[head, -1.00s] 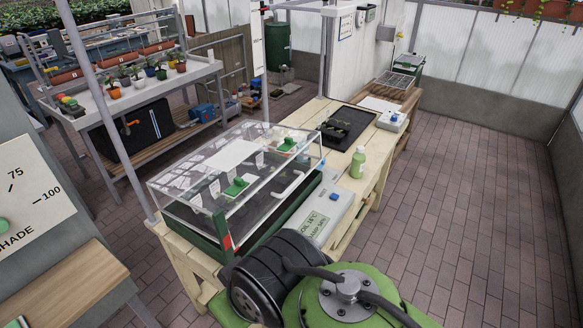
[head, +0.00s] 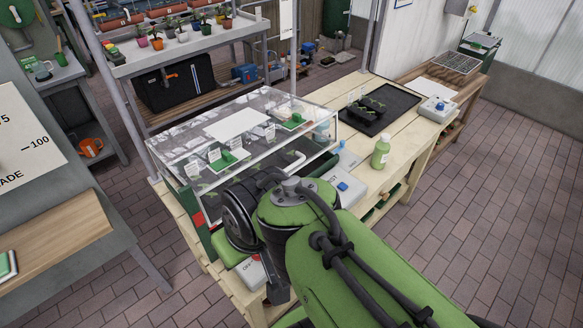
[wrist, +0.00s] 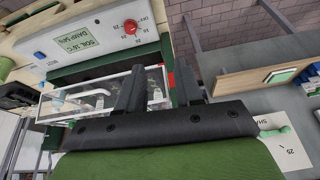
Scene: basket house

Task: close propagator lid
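The propagator stands on the pale wooden bench, with a clear, white-edged lid (head: 178,142) over a dark green tray (head: 318,184). The lid has a white handle (head: 296,160) on its near side.
A control box (wrist: 100,35) with display and red knob lies along the propagator's near side. A green bottle (head: 380,153) and a black tray (head: 385,118) stand further along the bench. A grey stand with a wooden top (head: 45,232) is at left. Paved floor at right is clear.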

